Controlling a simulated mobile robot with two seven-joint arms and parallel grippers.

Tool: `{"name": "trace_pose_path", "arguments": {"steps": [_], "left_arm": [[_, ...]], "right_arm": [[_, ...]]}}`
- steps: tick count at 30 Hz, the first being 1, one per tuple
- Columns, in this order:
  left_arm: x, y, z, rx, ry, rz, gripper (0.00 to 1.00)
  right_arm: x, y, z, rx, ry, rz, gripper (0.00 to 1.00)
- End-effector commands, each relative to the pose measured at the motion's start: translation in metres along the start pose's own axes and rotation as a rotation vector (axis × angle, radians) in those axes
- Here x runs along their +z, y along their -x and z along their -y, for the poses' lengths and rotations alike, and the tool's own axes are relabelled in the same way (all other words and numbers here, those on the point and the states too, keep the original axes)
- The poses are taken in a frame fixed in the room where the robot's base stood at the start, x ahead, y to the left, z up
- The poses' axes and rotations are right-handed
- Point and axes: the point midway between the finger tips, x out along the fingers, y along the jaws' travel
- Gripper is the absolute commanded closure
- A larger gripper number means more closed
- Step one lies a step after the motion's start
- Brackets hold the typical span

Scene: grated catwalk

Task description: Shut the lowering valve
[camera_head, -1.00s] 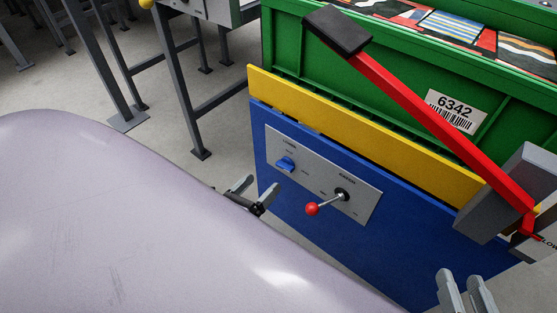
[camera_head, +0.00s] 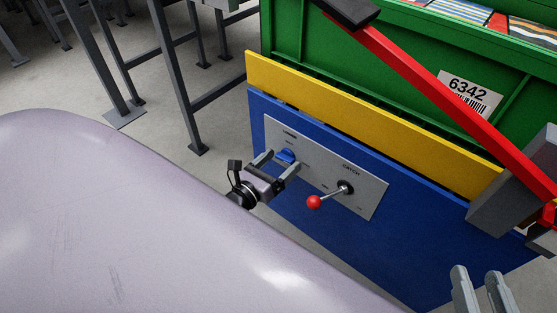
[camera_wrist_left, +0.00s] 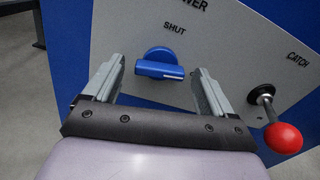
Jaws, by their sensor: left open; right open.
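The lowering valve is a blue knob (camera_head: 286,155) on a grey panel (camera_head: 366,199) fixed to the blue front plate. In the left wrist view the knob (camera_wrist_left: 160,65) has its grip bar nearly level, with a pale mark toward its right end; "SHUT" is printed above it. My left gripper (camera_head: 279,164) is open, its fingers on either side of the knob. In the left wrist view neither finger visibly touches it; the depth is hard to tell. My right gripper (camera_head: 479,284) is open and empty at the lower right.
The catch lever with a red ball (camera_head: 314,202) sticks out to the right of the knob, near my left gripper's right finger. A red bar (camera_head: 430,90) slants across the green crate (camera_head: 410,50) above a yellow strip (camera_head: 350,112). Grey steel legs stand behind left.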

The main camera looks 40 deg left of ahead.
Motion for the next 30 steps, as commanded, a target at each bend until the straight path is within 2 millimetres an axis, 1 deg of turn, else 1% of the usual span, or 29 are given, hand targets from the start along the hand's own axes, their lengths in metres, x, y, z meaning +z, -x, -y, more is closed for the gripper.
{"name": "trace_pose_path", "arguments": {"steps": [2, 3, 5, 6, 8, 15, 20, 26, 30], "left_arm": [[0.0, 0.0002, 0.0, 0.0, 0.0, 0.0, 0.15], [0.0, 0.0002, 0.0, 0.0, 0.0, 0.0, 0.18], [0.0, 0.0003, 0.0, 0.0, 0.0, 0.0, 0.38], [0.0, 0.0003, -0.0001, 0.0, 0.0, 0.0, 0.51], [-0.0001, 0.0004, -0.0001, 0.0, 0.0, 0.0, 0.7], [-0.0001, 0.0006, -0.0003, 0.0, 0.01, 0.0, 0.71], [-0.0003, 0.0007, -0.0002, 0.0, 0.053, -0.001, 0.71], [-0.0005, 0.0009, -0.0007, -0.001, 0.174, -0.003, 0.71], [-0.0006, 0.0009, -0.0008, -0.001, 0.296, -0.003, 0.71]], "right_arm": [[-0.0004, 0.0001, 0.0, 0.0, 0.0, -0.001, 0.57], [-0.0005, 0.0001, 0.0, 0.0, 0.0, -0.001, 0.57], [-0.0005, 0.0001, 0.0, 0.0, 0.0, -0.001, 0.57], [-0.0005, 0.0001, 0.0, 0.0, 0.0, -0.001, 0.57], [-0.0005, 0.0001, 0.0, 0.0, 0.0, -0.001, 0.57], [-0.0003, 0.0001, 0.0, 0.0, 0.0, 0.0, 0.57], [-0.0001, 0.0001, 0.0, -0.001, 0.0, 0.0, 0.57], [0.0001, 0.0, 0.0001, -0.001, -0.001, 0.001, 0.57], [0.0003, 0.0, 0.0001, -0.001, -0.001, 0.001, 0.57]]}}
